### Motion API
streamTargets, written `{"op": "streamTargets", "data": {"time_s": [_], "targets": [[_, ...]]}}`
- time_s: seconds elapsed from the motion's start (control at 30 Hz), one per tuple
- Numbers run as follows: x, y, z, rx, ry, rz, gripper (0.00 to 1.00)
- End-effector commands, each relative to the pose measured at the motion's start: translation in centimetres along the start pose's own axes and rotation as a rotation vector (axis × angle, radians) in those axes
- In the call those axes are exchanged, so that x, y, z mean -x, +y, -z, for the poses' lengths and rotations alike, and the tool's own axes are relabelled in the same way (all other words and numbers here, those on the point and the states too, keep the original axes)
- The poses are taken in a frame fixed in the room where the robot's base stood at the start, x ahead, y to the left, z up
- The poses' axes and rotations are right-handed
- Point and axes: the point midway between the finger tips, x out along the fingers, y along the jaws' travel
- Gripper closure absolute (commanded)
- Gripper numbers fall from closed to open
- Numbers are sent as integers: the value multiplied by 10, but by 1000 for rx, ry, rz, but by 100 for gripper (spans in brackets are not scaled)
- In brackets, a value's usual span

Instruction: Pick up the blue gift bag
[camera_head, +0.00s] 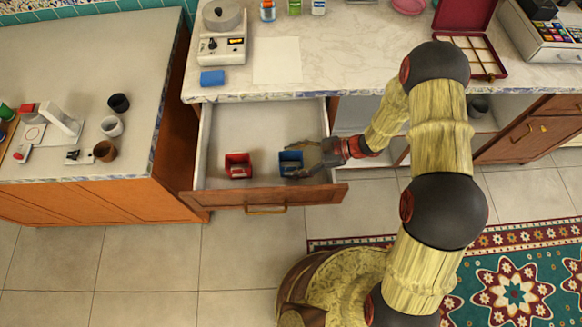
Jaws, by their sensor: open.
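The blue gift bag (291,158) stands in an open drawer (266,120) under the marble counter, near the drawer's right side. A red gift bag (238,167) stands to its left in the same drawer. My gripper (297,164) reaches in from the right, low over the drawer. Its open fingers are at the right and front of the blue bag. I cannot tell whether they touch it. The bag's lower part is partly hidden by the fingers.
The drawer front (263,197) and right wall lie close to my gripper. The marble counter (345,55) overhangs the drawer's back. A blue block (212,78) sits on it. Cups stand on the left counter (85,70). The drawer floor behind the bags is clear.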

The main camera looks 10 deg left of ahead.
Motion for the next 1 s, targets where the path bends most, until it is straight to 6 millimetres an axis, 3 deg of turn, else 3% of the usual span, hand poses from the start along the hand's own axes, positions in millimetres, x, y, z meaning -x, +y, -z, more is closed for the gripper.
{"op": "streamTargets", "data": {"time_s": [0.23,1.0], "targets": [[-1,0,1,0,0,0,33],[-1,0,0,1,-1,0,74]]}}
